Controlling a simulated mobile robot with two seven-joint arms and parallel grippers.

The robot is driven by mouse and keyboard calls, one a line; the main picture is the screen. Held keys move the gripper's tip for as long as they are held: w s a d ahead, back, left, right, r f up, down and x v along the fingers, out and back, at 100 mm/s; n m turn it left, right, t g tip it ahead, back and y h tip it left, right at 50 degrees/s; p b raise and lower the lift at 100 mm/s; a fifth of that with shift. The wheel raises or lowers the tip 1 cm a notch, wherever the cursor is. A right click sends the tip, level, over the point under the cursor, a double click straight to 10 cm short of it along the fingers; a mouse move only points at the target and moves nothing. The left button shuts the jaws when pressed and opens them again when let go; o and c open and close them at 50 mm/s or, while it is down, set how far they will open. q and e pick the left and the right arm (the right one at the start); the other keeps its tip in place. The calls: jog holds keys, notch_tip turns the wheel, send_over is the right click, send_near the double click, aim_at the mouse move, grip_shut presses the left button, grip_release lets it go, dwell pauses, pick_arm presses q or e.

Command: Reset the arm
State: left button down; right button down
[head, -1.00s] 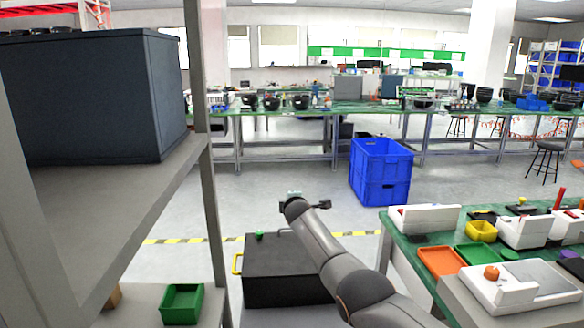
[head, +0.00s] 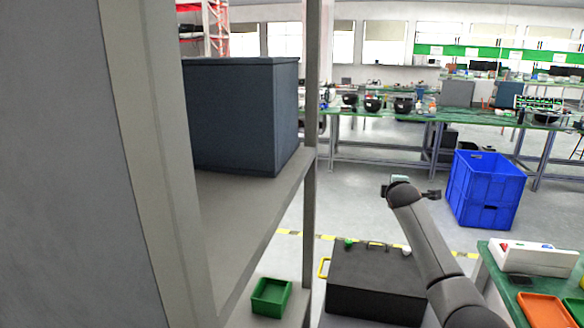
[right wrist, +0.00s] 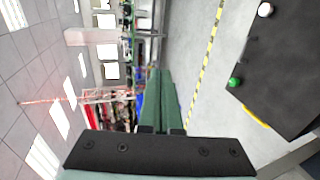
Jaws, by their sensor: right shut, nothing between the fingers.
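My right arm comes in from the lower right of the head view. Its gripper (head: 410,190) is over the open floor, left of the blue crates and right of the shelf post, and touches nothing. In the right wrist view, the two green fingers (right wrist: 160,98) lie together with nothing between them. My left gripper is in neither view.
A grey rack shelf (head: 225,205) with a dark blue-grey box (head: 245,115) fills the left. A green bin (head: 271,296) sits lower down. Blue crates (head: 485,190) stand on the floor. An orange tray (head: 545,310) lies on the right bench.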

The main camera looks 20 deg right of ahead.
jog(key=s+a+f+m+y+p, duration=0.1)
jog(key=s+a+f+y, duration=0.1)
jog(key=s+a+f, duration=0.5)
jog(key=s+a+f+m+g+y, duration=0.1)
jog(key=s+a+f, duration=0.25)
jog(key=f, duration=0.75)
jog(key=s+a+f+y+p, duration=0.15)
jog(key=s+a+f, duration=0.3)
jog(key=f, duration=0.45)
jog(key=s+a+f+m+y, duration=0.1)
jog(key=s+a, duration=0.4)
jog(key=s, duration=0.5)
jog(key=s+a+f+m+g+y+p, duration=0.1)
jog(key=s+a+f+m+y, duration=0.1)
jog(key=s, duration=0.9)
jog(key=s+a+f+m+g+y, duration=0.1)
jog(key=s+a+f+m, duration=0.2)
jog(key=s+a+m, duration=0.2)
jog(key=s+a, duration=0.3)
jog(key=s, duration=0.2)
jog(key=shift+s+a+f+y+p, duration=0.2)
jog(key=shift+a+f+y+p, duration=0.1)
jog(key=shift+y+p, duration=0.05)
